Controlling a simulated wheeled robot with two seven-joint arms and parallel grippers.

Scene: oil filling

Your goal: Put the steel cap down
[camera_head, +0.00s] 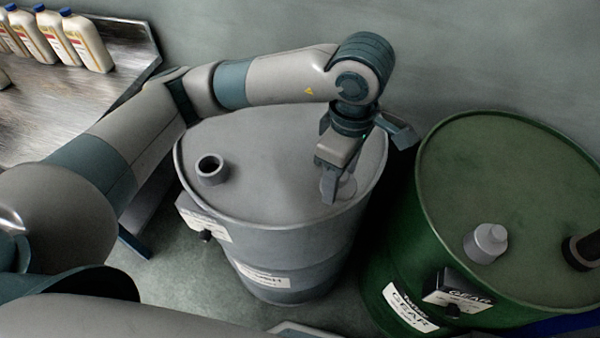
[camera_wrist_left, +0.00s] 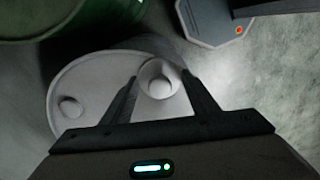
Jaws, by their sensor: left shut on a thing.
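The steel cap (camera_head: 346,188) is a small light-grey piece at the right part of the grey drum's lid (camera_head: 265,190). My left gripper (camera_head: 335,184) points down over that lid, shut on the cap. In the left wrist view the cap (camera_wrist_left: 157,82) shows between the two fingers of my left gripper (camera_wrist_left: 160,80). The fingers partly hide the cap in the head view. I cannot tell whether the cap touches the lid. My right gripper is not in view.
An open neck (camera_head: 210,168) stands at the lid's left. A green drum (camera_head: 510,160) at right carries a grey cap (camera_head: 487,242) and a dark neck (camera_head: 582,250). Several bottles (camera_head: 85,43) stand on a metal table (camera_head: 75,95) at upper left. The lid's middle is clear.

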